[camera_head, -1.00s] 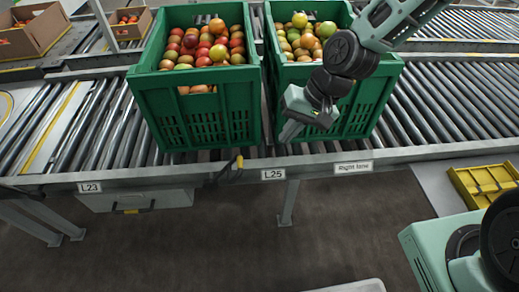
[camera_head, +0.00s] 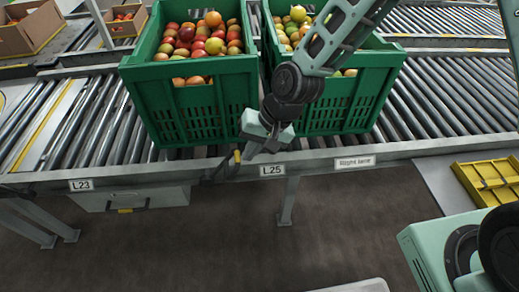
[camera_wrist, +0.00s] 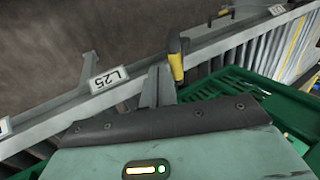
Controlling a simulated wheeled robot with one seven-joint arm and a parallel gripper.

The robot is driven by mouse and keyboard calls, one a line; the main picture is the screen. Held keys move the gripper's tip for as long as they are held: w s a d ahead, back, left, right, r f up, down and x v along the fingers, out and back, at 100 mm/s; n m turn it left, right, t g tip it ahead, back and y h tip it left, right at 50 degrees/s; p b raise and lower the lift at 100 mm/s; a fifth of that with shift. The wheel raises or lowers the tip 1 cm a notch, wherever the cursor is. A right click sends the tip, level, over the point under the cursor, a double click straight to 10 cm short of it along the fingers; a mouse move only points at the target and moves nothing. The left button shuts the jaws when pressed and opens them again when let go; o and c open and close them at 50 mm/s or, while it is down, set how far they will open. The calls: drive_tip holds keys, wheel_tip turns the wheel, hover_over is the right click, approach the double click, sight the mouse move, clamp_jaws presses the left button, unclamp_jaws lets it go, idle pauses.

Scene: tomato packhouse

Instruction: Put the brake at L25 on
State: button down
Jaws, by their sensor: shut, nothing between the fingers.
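The brake lever at L25 has a yellow-and-black handle (camera_head: 237,156) and sits on the conveyor's front rail, just left of the L25 label (camera_head: 271,170). In the wrist view the yellow handle (camera_wrist: 176,62) stands up just beyond my fingers, with the L25 label (camera_wrist: 108,79) to the left. My gripper (camera_head: 254,152) is shut and empty, a little right of the handle in the head view. Its fingers (camera_wrist: 158,88) look close beside the handle; I cannot tell whether they touch it.
Two green crates of tomatoes, one on the left (camera_head: 190,105) and one on the right (camera_head: 345,110), stand on the rollers right behind the rail. An L23 label (camera_head: 81,185) and a Right lane label (camera_head: 355,162) are on the rail. A yellow tray (camera_head: 488,181) lies at the right.

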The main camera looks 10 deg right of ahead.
drive_tip(key=shift+a+r, duration=0.1)
idle(0.3)
drive_tip(key=shift+a+r+h+p, duration=0.3)
drive_tip(key=shift+a+p, duration=0.1)
drive_tip(key=shift+p, duration=0.05)
